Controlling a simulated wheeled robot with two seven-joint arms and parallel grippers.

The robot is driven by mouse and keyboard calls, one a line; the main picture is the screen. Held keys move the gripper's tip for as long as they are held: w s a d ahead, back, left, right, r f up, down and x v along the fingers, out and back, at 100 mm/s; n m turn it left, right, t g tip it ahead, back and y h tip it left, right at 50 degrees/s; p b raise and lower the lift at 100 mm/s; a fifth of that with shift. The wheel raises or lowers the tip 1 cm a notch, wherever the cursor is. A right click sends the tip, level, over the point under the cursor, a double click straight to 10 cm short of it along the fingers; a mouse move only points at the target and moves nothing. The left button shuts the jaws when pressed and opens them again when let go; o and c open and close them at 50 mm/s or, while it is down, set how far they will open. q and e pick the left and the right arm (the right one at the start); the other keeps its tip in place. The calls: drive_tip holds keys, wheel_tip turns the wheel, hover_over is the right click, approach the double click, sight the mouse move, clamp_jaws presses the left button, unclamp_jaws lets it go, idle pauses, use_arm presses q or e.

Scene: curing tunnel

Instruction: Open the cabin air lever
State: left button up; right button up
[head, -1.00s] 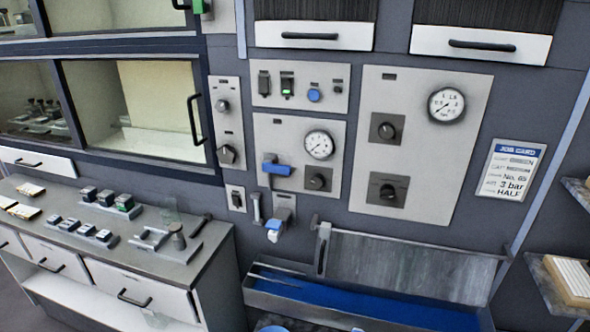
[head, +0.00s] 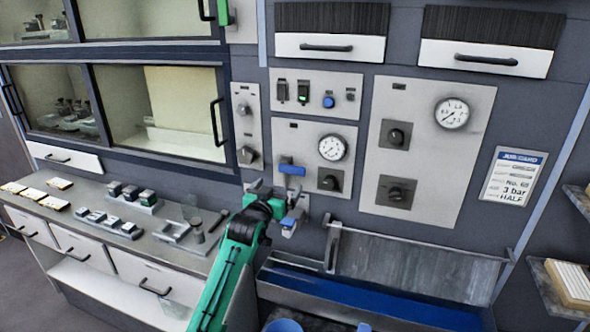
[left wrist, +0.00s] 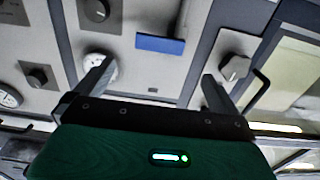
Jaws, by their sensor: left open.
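A lever with a blue handle (head: 292,168) sits on the grey panel below and left of a round gauge (head: 332,147). Its handle points sideways, to the right. My left gripper (head: 274,192) is open and empty, just below the lever and in front of the panel. In the left wrist view the blue handle (left wrist: 160,44) lies beyond and between the two spread fingers (left wrist: 155,82), not touching them. The lever's label is too small to read. My right gripper is not in view.
A blue-tipped fitting (head: 289,223) is close beside my left gripper, partly hidden by it. A dark knob (head: 329,180) is right of the lever. A bench (head: 150,238) with small blocks stands at left, and a blue-lined trough (head: 400,300) lies below.

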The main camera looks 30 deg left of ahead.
sight(291, 170)
use_arm(q)
drive_tip(key=p+x, duration=0.3)
drive_tip(key=x, duration=0.7)
drive_tip(key=shift+w+r, duration=0.1)
drive_tip(key=shift+w, duration=0.05)
drive_tip(key=shift+p+x, duration=0.35)
drive_tip(key=shift+x, duration=0.55)
